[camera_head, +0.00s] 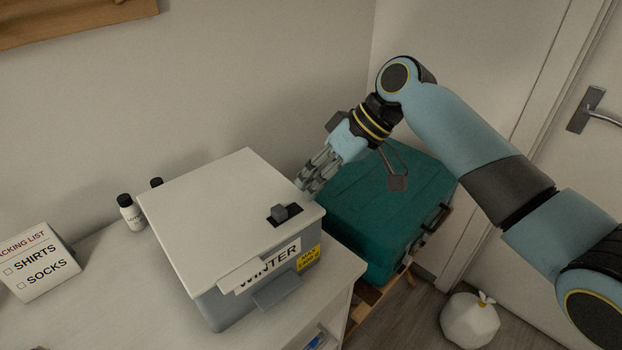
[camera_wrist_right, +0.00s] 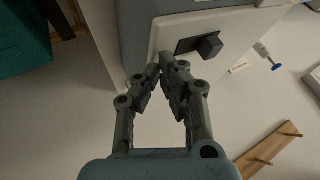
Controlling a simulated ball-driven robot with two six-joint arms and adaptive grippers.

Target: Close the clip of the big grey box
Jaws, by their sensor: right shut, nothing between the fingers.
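The big grey box (camera_head: 219,303) stands on the white cabinet top, with a white lid (camera_head: 220,195) lying on it and a "WINTER" label on its front. A grey knob (camera_head: 287,211) sits in a dark recess near the lid's right edge; it also shows in the wrist view (camera_wrist_right: 209,46). A grey flap (camera_head: 277,291) sticks out from the front under the label and looks like the clip, standing away from the wall. My right gripper (camera_head: 306,184) is shut and empty by the lid's back right edge. Its fingertips (camera_wrist_right: 163,67) are near the recess. My left gripper is out of view.
A teal case (camera_head: 378,207) stands right of the box. Two small bottles (camera_head: 131,212) stand at its left, one partly hidden. A packing list card (camera_head: 38,262) is further left. A white bag (camera_head: 469,320) lies on the floor. The cabinet top in front is clear.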

